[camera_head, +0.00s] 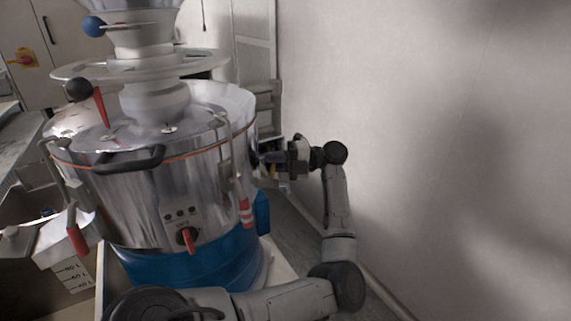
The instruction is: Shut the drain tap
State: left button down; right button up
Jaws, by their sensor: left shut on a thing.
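A shiny steel drum (120,200) with a blue base (185,262) stands at the left. My left gripper (266,160) is at the right side of the drum, beside its wall. It is shut on a small dark part at the wall, which I take for the drain tap. The fingers and the wall's edge mostly hide this part, so its turn position cannot be told. My right gripper is not in view.
A black-knobbed red lever (101,106) rises from the lid. A pale wall (430,130) bounds the right, with free room before it.

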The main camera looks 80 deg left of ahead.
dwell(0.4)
pick_arm(q)
jog(key=c, duration=1.1)
grip_release()
jog(key=shift+s, duration=0.1)
jog(key=w, duration=1.3)
jog(key=shift+w+d, duration=0.25)
jog(key=shift+w, duration=0.15)
